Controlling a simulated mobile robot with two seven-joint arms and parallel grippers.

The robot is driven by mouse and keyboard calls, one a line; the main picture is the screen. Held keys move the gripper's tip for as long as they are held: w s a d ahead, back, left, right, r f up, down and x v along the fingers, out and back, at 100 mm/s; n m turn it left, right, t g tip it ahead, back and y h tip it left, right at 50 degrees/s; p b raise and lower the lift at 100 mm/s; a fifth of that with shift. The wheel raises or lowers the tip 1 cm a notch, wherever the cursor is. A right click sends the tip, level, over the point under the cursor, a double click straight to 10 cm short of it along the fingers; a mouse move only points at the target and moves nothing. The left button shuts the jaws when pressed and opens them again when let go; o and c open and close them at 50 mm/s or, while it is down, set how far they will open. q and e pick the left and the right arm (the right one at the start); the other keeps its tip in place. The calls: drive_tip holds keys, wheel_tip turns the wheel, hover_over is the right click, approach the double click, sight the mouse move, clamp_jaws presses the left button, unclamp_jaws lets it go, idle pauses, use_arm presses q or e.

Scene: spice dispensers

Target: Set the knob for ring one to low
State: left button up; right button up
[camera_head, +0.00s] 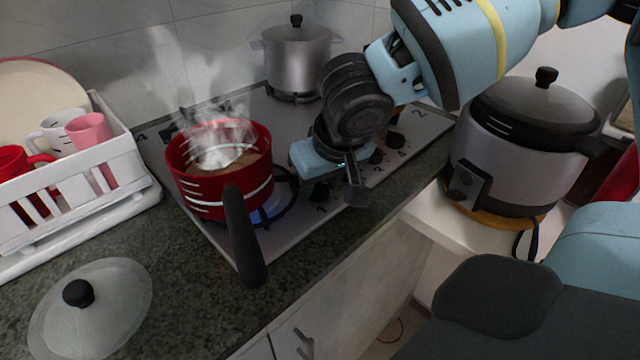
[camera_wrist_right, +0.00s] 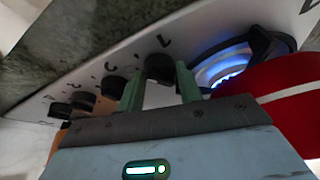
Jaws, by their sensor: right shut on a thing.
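The knob for ring one (camera_head: 320,192) is a black knob at the near end of the hob's control strip, beside the label 1. In the right wrist view this knob (camera_wrist_right: 160,68) sits between the two greenish fingers of my right gripper (camera_wrist_right: 160,88). The right gripper (camera_head: 322,178) is shut on the knob, reaching it from above in the head view. The exact pointer angle of the knob cannot be told. Blue flame burns at ring one (camera_wrist_right: 222,70) under the red saucepan (camera_head: 215,185), which steams. My left gripper is not in view.
More knobs (camera_head: 395,139) continue along the strip. A steel pot (camera_head: 297,55) stands at the back. A rice cooker (camera_head: 520,135) stands right, a dish rack (camera_head: 100,180) left, and a glass lid (camera_head: 90,305) lies in front.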

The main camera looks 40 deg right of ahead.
idle(0.5)
drive_tip(key=o, duration=1)
drive_tip(key=shift+r, duration=0.1)
drive_tip(key=p+v, duration=0.1)
drive_tip(key=v, duration=0.5)
drive_tip(key=shift+s+a+r, duration=0.1)
drive_tip(key=shift+r, duration=0.25)
drive_tip(key=shift+s+r, duration=0.2)
drive_tip(key=shift+r, duration=0.2)
